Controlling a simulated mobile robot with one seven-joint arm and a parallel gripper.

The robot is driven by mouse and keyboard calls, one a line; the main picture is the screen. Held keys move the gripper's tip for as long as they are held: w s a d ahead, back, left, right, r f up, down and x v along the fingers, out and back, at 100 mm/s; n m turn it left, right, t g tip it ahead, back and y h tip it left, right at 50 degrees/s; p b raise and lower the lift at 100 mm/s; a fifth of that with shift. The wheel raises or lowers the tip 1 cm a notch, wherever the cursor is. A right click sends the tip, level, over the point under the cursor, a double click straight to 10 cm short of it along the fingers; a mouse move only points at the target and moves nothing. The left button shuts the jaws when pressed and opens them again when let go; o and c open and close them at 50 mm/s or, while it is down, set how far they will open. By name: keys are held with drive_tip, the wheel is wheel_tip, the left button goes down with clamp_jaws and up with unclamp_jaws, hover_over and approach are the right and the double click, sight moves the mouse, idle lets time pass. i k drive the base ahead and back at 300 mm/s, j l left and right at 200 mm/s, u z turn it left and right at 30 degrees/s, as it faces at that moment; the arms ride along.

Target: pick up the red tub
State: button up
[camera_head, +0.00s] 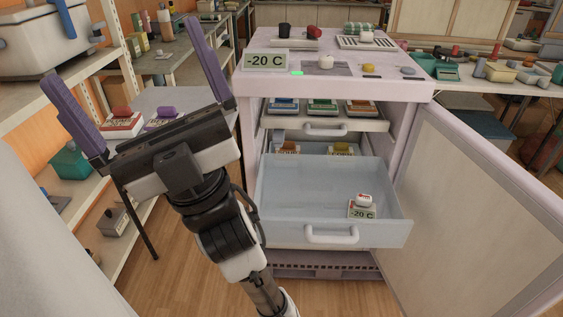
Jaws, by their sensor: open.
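My gripper (119,55) is at the left of the view, its two purple fingers spread wide apart with nothing held between them. Several things here are red, and I cannot tell which is the red tub. A white and red box with a red top (121,122) stands on the grey table behind my gripper. A small red item (313,32) sits on top of the freezer. A small white and red item (363,199) is in the open lower drawer.
The white freezer (335,88) has its door (475,190) swung open to the right. Its lower drawer (325,217) is pulled out, mostly empty. Blue and green containers share the upper drawer. A shelf rack (105,50) stands at the left. Wooden floor is clear in front.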

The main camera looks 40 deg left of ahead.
sight(122, 123)
drive_tip(key=u, duration=0.6)
drive_tip(key=j+u, duration=0.1)
drive_tip(key=u, duration=0.25)
drive_tip(key=j+u, duration=0.15)
drive_tip(key=u, duration=0.2)
drive_tip(key=j+u, duration=0.1)
drive_tip(key=u, duration=0.25)
drive_tip(key=i+l, duration=0.05)
